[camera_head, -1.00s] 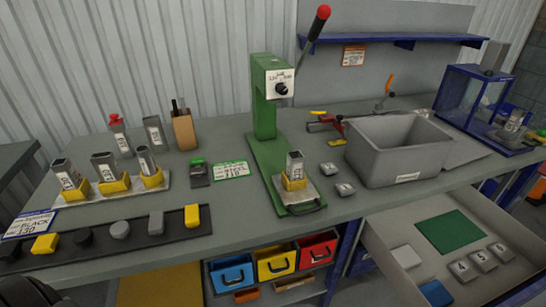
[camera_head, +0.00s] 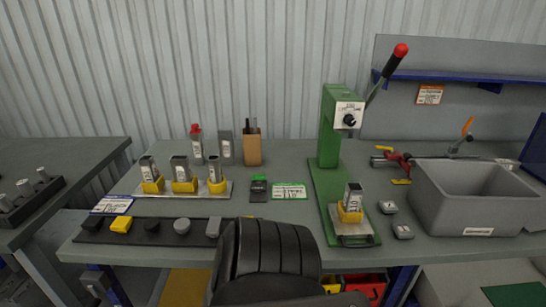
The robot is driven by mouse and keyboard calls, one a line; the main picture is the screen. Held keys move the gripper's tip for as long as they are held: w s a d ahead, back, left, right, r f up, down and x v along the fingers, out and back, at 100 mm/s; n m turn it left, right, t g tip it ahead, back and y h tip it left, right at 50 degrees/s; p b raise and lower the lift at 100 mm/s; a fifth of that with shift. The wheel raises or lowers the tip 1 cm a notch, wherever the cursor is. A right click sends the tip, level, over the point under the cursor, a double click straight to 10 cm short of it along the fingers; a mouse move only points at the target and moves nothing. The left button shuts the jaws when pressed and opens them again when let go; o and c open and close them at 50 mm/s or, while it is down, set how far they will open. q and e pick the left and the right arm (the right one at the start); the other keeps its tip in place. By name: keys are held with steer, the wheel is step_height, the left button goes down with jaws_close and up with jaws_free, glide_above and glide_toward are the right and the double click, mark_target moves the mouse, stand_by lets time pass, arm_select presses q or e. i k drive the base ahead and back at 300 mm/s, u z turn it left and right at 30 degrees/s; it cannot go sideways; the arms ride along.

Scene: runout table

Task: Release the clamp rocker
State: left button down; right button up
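A small red clamp (camera_head: 395,159) with a yellow-tipped part (camera_head: 383,149) lies on the bench left of the grey bin. A lever with an orange handle (camera_head: 467,126) stands up behind the bin; its lower part is partly hidden. I cannot tell which part is the clamp rocker. The green press (camera_head: 329,130) stands left of the clamp, its red-knobbed lever (camera_head: 401,51) raised. A grey piece in a yellow holder (camera_head: 351,203) stands on the press base. Neither gripper shows. A black ribbed shape at the bottom middle appears to be part of my arm.
The grey bin (camera_head: 475,197) takes up the right of the bench (camera_head: 290,248). Two small grey blocks (camera_head: 388,207) lie between press and bin. A plate with yellow-footed pieces (camera_head: 184,190) and a dark strip with caps (camera_head: 180,229) are at left.

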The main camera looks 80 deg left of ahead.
mark_target(258, 187)
steer(key=z, duration=0.05)
steer(key=k, duration=1.2)
steer(key=u, duration=1)
